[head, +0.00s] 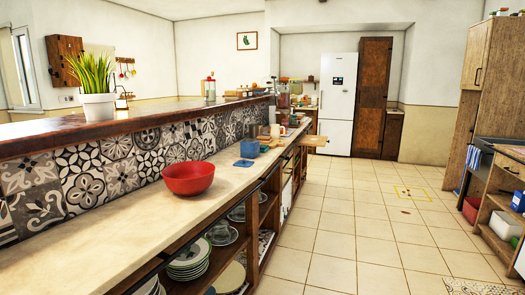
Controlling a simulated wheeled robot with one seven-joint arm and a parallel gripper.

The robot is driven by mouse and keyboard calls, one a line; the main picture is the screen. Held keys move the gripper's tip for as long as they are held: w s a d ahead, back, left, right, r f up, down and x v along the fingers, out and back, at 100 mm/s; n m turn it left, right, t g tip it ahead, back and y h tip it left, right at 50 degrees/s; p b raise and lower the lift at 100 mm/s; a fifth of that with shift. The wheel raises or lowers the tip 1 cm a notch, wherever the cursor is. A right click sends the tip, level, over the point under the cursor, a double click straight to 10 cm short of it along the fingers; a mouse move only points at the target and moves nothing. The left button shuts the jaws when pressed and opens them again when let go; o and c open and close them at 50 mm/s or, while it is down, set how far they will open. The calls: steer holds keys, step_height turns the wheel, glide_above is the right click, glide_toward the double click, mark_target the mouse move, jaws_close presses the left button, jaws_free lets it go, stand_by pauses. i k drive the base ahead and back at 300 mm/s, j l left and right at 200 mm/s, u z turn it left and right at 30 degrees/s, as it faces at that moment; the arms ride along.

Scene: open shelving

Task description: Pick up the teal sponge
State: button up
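A small flat blue item (243,163) lies on the pale counter, just in front of a blue pot-like container (249,148). It may be the teal sponge, but it is too small to tell, and its colour looks more blue than teal. I see no other thing that is clearly a teal sponge. My gripper and arm are not in view.
The long counter (95,215) runs along the left, with a red bowl (190,178) on its near part. Several small items crowd its far part. Open shelves below hold plates (189,262). An open drawer or board (314,141) juts into the aisle.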

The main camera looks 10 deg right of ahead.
mark_target(264, 149)
steer(key=i+l+z, duration=0.3)
steer(key=i, duration=0.35)
steer(key=i+l+z, duration=0.3)
steer(key=i, duration=0.4)
steer(key=i+l+z, duration=0.15)
steer(key=i+z, duration=0.2)
steer(key=i, duration=0.35)
steer(key=i+l+u, duration=0.1)
steer(key=i+u, duration=0.35)
steer(key=i+l+u, duration=0.2)
steer(key=i+u, duration=0.3)
steer(key=i+l+u, duration=0.25)
steer(key=u, duration=0.2)
steer(key=i+l+u, duration=0.4)
steer(key=l+u, duration=0.15)
steer(key=i+l+u, duration=0.15)
steer(key=l+u, duration=0.15)
steer(key=i+l, duration=0.1)
steer(key=i, duration=0.75)
